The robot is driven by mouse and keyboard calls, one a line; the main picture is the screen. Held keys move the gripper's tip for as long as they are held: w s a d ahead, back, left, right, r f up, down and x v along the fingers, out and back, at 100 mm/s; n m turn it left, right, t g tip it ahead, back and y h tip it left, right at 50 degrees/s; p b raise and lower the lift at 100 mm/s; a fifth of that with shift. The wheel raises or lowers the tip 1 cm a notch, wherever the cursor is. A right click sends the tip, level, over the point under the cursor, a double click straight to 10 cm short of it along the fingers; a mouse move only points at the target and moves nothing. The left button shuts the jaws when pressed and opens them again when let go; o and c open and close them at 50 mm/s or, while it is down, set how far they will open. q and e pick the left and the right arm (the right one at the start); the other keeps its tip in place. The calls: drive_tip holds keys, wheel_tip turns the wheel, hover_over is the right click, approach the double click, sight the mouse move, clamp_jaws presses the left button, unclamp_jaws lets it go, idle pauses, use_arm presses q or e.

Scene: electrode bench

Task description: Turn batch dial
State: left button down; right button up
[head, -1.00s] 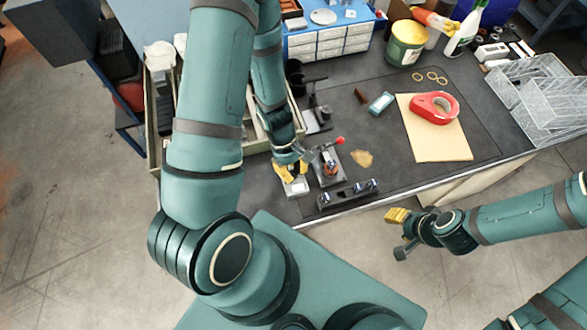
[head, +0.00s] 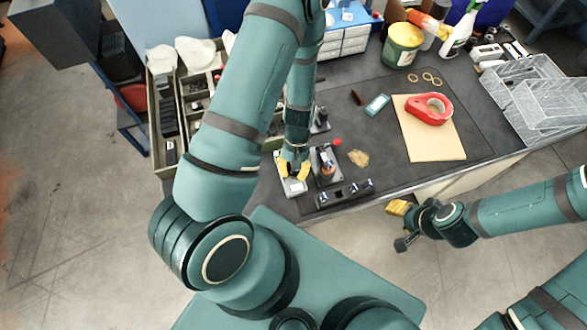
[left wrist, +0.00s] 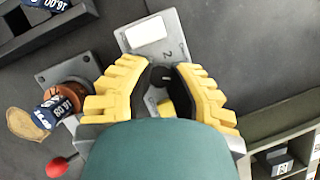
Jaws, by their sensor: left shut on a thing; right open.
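The batch dial is a light grey plate (head: 294,187) near the bench's front edge; in the left wrist view the plate (left wrist: 140,42) carries a white label and a printed 2. Its dark round knob (left wrist: 160,77) sits between my left gripper's fingers, with a small yellow part (left wrist: 166,107) just below it. My left gripper (head: 292,169) is shut on the knob; its yellow fingers show in the left wrist view (left wrist: 162,85). The fingers partly hide the knob's sides. My right gripper (head: 399,208) is open and empty, off the bench's front edge.
Right beside the dial stands a small fixture (head: 326,164) holding a labelled copper-coloured piece, with a red-balled lever (head: 337,142). A black rack (head: 344,194) lies along the front edge. Red tape (head: 428,109) rests on a tan board (head: 437,145). Wire baskets (head: 540,95) stand far right.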

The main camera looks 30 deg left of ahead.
use_arm(q)
drive_tip(key=shift+m+y, duration=0.3)
drive_tip(key=shift+m, duration=0.7)
drive_tip(key=c, duration=0.9)
unclamp_jaws()
drive_tip(key=shift+o, duration=0.2)
drive_tip(key=shift+w+r, duration=0.1)
drive_tip(key=d+v, duration=0.1)
drive_tip(key=v, duration=1)
drive_tip(key=shift+w+a+r, duration=0.25)
drive_tip(key=shift+a+r, duration=0.1)
drive_tip(key=shift+a, duration=0.15)
